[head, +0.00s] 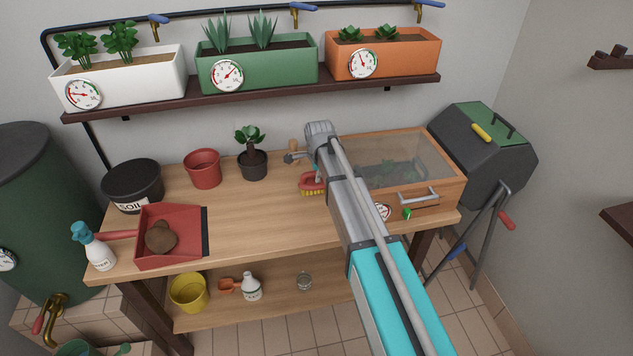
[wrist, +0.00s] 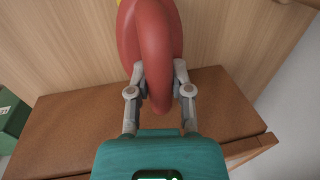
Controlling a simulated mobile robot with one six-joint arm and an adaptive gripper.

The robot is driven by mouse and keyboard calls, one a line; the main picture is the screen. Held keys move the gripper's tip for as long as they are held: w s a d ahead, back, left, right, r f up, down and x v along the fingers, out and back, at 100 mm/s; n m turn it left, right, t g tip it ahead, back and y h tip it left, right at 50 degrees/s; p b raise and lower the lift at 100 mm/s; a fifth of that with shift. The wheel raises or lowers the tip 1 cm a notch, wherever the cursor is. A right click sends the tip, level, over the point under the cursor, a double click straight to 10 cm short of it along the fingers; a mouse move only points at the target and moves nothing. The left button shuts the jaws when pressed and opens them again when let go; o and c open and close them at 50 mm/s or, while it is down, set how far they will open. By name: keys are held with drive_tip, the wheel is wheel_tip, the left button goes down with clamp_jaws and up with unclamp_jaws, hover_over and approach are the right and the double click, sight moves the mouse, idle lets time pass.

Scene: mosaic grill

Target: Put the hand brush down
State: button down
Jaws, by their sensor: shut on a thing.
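The hand brush (head: 309,182) is red with yellow bristles facing down. In the head view it is at the worktop (head: 245,222), left of the glass-topped wooden box. I cannot tell whether its bristles touch the wood. In the wrist view my gripper (wrist: 159,82) is shut on the red handle (wrist: 152,40), a finger on each side. A bit of yellow shows at the top edge there. In the head view my arm hides the fingers and part of the brush.
A red dustpan (head: 189,256) holding a brown clump, a spray bottle (head: 92,248), a soil tub (head: 133,183), a red pot (head: 203,169) and a potted plant (head: 252,163) stand left. The wooden box (head: 438,190) is close on the right. The worktop's middle is clear.

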sight(319, 185)
drive_tip(key=shift+f+b, duration=0.3)
drive_tip(key=shift+f, duration=0.3)
drive_tip(key=shift+f, duration=0.15)
drive_tip(key=c, duration=0.5)
unclamp_jaws()
drive_tip(key=shift+c, duration=0.2)
drive_tip(key=shift+r, duration=0.25)
wheel_tip(319, 185, up, 12)
drive_tip(key=s+p, duration=0.2)
drive_tip(key=p, duration=1)
drive_tip(key=shift+d+f, duration=0.15)
drive_tip(key=shift+d, duration=0.1)
drive_tip(key=shift+s, duration=0.1)
drive_tip(key=shift+d, duration=0.1)
drive_tip(key=s+d+n, duration=0.2)
drive_tip(key=s+d, duration=0.1)
drive_tip(key=d, duration=0.1)
drive_tip(key=s+d+n, duration=0.2)
drive_tip(key=s+d, duration=0.2)
drive_tip(key=s+d+n+g, duration=0.1)
drive_tip(key=s+d+n, duration=0.1)
drive_tip(key=s+d, duration=0.1)
drive_tip(key=shift+s+d+f+n, duration=0.15)
drive_tip(key=shift+s+d+n, duration=0.15)
drive_tip(key=shift+d, duration=0.2)
drive_tip(key=s+d+n+g, duration=0.1)
drive_tip(key=s+d+n, duration=0.7)
drive_tip(key=s, duration=0.5)
drive_tip(key=shift+d+h, duration=0.3)
drive_tip(key=shift+d, duration=0.55)
